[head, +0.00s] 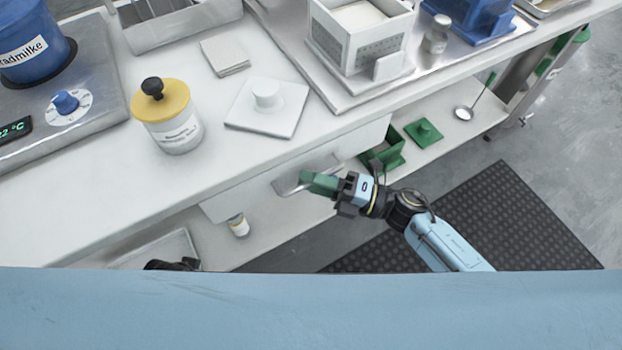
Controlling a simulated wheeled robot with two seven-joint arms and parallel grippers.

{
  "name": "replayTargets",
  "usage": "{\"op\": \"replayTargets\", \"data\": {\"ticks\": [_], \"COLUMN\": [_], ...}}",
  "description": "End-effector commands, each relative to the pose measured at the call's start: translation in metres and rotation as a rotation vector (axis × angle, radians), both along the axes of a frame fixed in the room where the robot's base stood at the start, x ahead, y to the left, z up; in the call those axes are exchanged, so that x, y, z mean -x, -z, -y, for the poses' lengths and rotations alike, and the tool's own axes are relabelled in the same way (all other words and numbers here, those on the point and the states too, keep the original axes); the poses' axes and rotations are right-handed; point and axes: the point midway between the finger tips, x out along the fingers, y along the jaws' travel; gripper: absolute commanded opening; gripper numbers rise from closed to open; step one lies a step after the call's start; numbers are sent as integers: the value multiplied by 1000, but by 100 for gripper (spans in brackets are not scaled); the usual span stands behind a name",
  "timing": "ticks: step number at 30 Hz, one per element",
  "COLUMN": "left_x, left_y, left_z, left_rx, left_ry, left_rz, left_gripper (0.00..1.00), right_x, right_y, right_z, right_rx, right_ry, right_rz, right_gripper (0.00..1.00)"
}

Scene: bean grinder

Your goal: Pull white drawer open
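The white drawer (235,201) is set under the front edge of the white counter. Its front looks flush with the counter, so it appears closed. A grey metal handle (287,184) sticks out from the drawer front. My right gripper (312,182) reaches in from the right, its green fingers at the right end of the handle and overlapping it in view. Whether the fingers close around the handle or only touch it cannot be made out. A dark part at the bottom left, likely my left gripper (172,265), is mostly hidden behind my blue body.
On the counter stand a yellow-lidded jar (175,125), a white lid with a knob (267,105) and a white box (360,45). The lower shelf holds a green box (388,155), a green lid (424,131) and a small jar (238,226). A dark mat (510,220) lies on the floor.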

Motion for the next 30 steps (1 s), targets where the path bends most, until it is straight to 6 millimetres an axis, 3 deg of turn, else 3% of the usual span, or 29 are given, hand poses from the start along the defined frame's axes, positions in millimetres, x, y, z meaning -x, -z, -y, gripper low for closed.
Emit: {"op": "replayTargets", "data": {"ticks": [10, 18, 30], "left_x": [-1, -1, 1], "left_y": [-3, -3, -1], "left_z": [1, 2, 2], "left_rx": [1, 3, 4], "left_ry": [1, 1, -1], "left_rz": [1, 4, -1], "left_gripper": [36, 36, 36], "right_x": [-1, -1, 1], "right_y": [-1, 0, 0], "right_z": [-4, -4, -3], "right_rx": [1, 1, 1], "right_ry": [0, 0, -1], "right_rz": [0, -1, -2], "right_gripper": [32, 0, 0]}}
